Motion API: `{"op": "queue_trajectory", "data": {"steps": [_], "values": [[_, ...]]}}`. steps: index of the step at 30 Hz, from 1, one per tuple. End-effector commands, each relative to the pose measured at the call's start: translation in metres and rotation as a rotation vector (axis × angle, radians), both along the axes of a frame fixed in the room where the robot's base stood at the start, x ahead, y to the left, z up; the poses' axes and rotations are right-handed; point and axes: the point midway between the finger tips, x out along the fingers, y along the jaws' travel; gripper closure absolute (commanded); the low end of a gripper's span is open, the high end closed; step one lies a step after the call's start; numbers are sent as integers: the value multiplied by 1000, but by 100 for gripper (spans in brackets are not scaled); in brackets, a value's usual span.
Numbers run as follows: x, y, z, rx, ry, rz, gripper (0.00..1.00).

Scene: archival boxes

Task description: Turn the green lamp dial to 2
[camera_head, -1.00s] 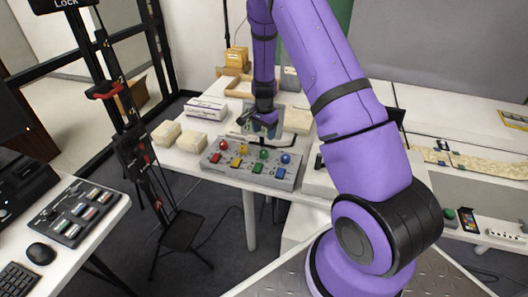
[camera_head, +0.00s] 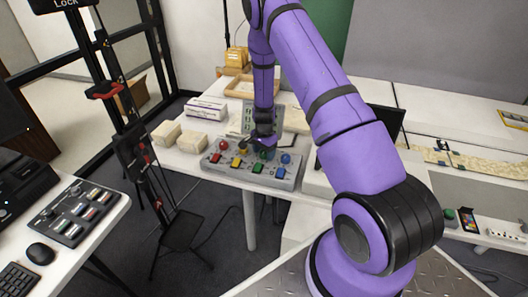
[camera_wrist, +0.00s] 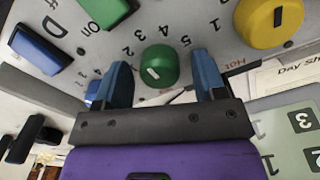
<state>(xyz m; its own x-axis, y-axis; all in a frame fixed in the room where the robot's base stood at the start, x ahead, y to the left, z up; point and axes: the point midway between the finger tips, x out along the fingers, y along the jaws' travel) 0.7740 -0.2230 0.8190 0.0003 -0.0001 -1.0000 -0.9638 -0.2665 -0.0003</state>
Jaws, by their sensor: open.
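The green dial (camera_wrist: 158,65) is a round green knob with a short white mark, on a grey control panel (camera_wrist: 85,55). In the wrist view it sits between the two blue fingers of my open gripper (camera_wrist: 164,76), with a gap on each side. The white mark lies near the dial's lower edge in the picture. Printed numbers, including 2, 3 and 4, curve around the dial. I cannot tell which number the dial is set to. In the head view my gripper (camera_head: 264,143) is over the panel (camera_head: 215,172) and partly hides the green dial (camera_head: 264,154).
The yellow dial (camera_wrist: 268,22) is close by. A blue button (camera_wrist: 38,50) and a green button (camera_wrist: 106,9) are also on the panel. In the head view a red dial (camera_head: 222,145) and a blue dial (camera_head: 285,158) flank the others. Pale boxes (camera_head: 190,141) stand left.

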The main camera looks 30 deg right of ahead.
Motion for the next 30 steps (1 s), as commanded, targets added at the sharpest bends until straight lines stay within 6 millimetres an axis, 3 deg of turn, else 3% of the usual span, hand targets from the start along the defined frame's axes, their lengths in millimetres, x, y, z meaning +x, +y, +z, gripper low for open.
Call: {"op": "queue_trajectory", "data": {"steps": [2,6,9,20,30], "values": [[0,0,0,0,0,0,36],[0,0,0,0,0,0,68],[0,0,0,0,0,0,85],[0,0,0,0,0,61,85],[0,0,1,1,0,301,85]]}}
